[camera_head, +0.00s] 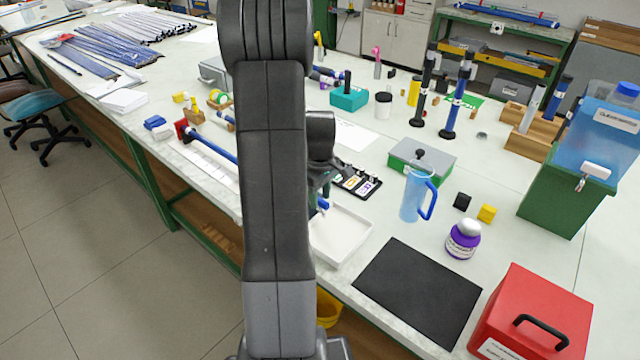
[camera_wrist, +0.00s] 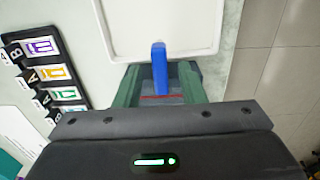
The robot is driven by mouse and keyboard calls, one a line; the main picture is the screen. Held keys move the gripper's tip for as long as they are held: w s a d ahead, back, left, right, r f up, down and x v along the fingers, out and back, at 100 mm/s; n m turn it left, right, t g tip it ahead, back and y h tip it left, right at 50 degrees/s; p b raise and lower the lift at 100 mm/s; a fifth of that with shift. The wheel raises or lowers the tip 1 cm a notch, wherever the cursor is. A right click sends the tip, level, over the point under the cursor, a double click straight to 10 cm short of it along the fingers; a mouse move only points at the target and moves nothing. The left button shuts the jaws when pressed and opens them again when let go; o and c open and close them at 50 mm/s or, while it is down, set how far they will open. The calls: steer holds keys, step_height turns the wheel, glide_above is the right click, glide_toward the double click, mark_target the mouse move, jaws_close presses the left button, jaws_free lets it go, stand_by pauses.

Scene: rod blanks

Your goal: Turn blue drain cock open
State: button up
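A translucent blue tank (camera_head: 603,140) with a blue cap stands on a green stand (camera_head: 556,195) at the right of the bench. A small pale cock (camera_head: 580,184) is low on its front, too small to tell its handle's position. My gripper (camera_wrist: 160,88) has green fingers that close on a short blue bar (camera_wrist: 159,62), which sticks out past the tips. In the head view the blue bar (camera_head: 323,203) shows just right of my arm, over the white tray (camera_head: 345,240). My gripper is well left of the tank, apart from the cock. My arm hides part of the bench.
Small black (camera_head: 462,201) and yellow (camera_head: 487,213) blocks stand before the stand. Labelled cards (camera_head: 358,180) lie by the tray.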

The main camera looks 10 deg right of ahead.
mark_target(320, 199)
step_height(320, 199, up, 14)
steer(key=shift+f+b, duration=0.25)
steer(key=shift+b, duration=0.2)
step_height(320, 199, down, 13)
steer(key=shift+f+p, duration=0.15)
steer(key=shift+p, duration=0.35)
steer(key=shift+f, duration=0.3)
steer(key=shift+m, duration=0.4)
